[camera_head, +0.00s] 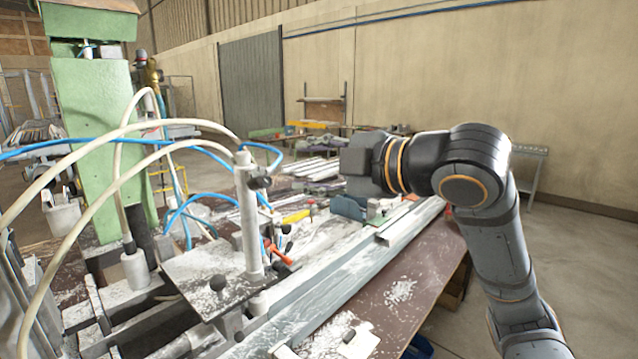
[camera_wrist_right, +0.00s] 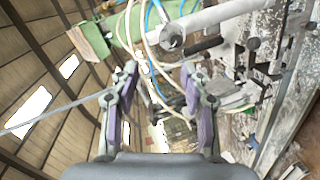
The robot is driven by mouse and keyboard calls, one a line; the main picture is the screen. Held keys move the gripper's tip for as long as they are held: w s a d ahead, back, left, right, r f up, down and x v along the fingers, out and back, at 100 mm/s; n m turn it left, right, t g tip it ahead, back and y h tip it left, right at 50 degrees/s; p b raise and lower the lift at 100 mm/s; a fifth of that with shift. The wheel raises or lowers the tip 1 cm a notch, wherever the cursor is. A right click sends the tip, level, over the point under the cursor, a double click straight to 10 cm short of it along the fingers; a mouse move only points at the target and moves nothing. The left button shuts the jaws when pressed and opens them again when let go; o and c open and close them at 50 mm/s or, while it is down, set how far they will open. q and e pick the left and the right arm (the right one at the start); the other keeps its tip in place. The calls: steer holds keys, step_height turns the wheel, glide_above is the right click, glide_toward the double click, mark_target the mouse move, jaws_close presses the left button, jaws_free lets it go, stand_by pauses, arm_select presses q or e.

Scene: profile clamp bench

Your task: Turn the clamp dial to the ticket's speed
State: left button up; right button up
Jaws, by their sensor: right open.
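My right gripper (camera_wrist_right: 157,78) shows in the wrist view with its two purple-padded fingers spread wide and nothing between them. In the head view my right arm comes in from the right and its dark wrist end (camera_head: 362,165) hangs above the far part of the bench; the fingers cannot be made out there. I cannot tell which part is the clamp dial. No readable ticket shows. My left gripper is out of view.
A tall green machine column (camera_head: 100,140) stands at left, with looping white hoses (camera_head: 120,128) and blue hoses in front of the clamp. A red-orange handle (camera_head: 280,256) sticks out beside the post. Long metal profiles (camera_head: 330,275) run along the bench. White shavings (camera_head: 400,291) lie on the brown top.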

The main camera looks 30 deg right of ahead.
steer(key=shift+b+v, duration=0.5)
steer(key=shift+v, duration=0.35)
steer(key=shift+f, duration=0.15)
